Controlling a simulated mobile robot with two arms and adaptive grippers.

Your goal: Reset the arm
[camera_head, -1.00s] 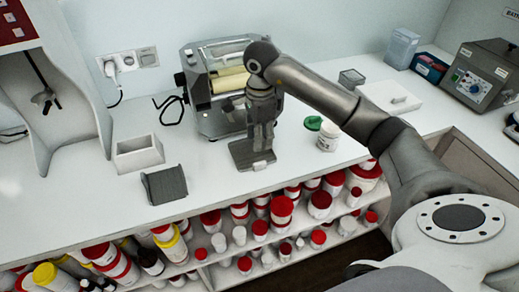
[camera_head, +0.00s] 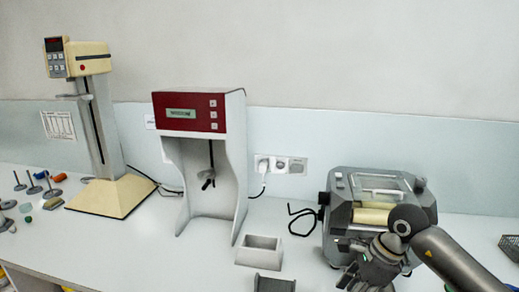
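My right gripper (camera_head: 368,278) is at the lower right of the head view, on an arm that comes in from the right edge. It hangs in front of the grey roller mill (camera_head: 376,214), which has cream rollers under a clear cover. The gripper overlaps the mill's front in the picture, and I cannot tell whether they touch. Its fingertips are small and run down to the bottom edge, so I cannot tell whether they are open or shut. My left gripper is not in view.
A red-topped mixer stand (camera_head: 200,112) and a beige stirrer on a column (camera_head: 110,195) stand to the left. A grey open box (camera_head: 260,250) and a dark ridged block (camera_head: 274,284) lie on the white bench (camera_head: 190,260). Small tools lie at far left.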

